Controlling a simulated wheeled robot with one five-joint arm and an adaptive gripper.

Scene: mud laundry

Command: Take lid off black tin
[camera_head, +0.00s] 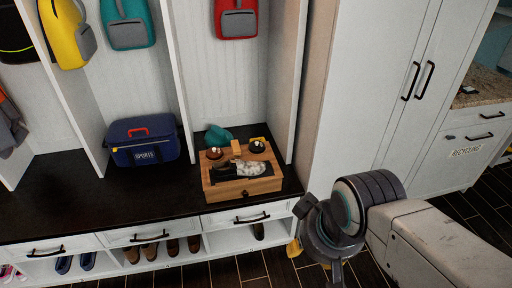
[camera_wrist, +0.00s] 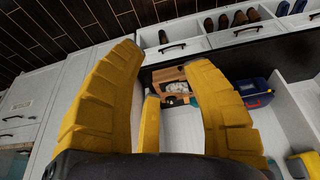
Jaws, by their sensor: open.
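A small dark round tin (camera_head: 257,148) sits on top of a wooden box (camera_head: 240,187) on the black bench, at the box's back right. A second small dark round container (camera_head: 214,153) sits at the back left. Both have pale spots on top; I cannot tell their lids apart from their bodies. My gripper (camera_head: 294,249) is in front of the bench, right of the box and apart from it. In the wrist view its yellow fingers (camera_wrist: 163,58) are spread and empty. The wooden box (camera_wrist: 171,74) shows beyond them, its top partly hidden by the fingers.
A teal item (camera_head: 218,136) is behind. A blue sports bag (camera_head: 143,142) stands left on the bench (camera_head: 60,195). A tall white cabinet (camera_head: 370,80) stands right.

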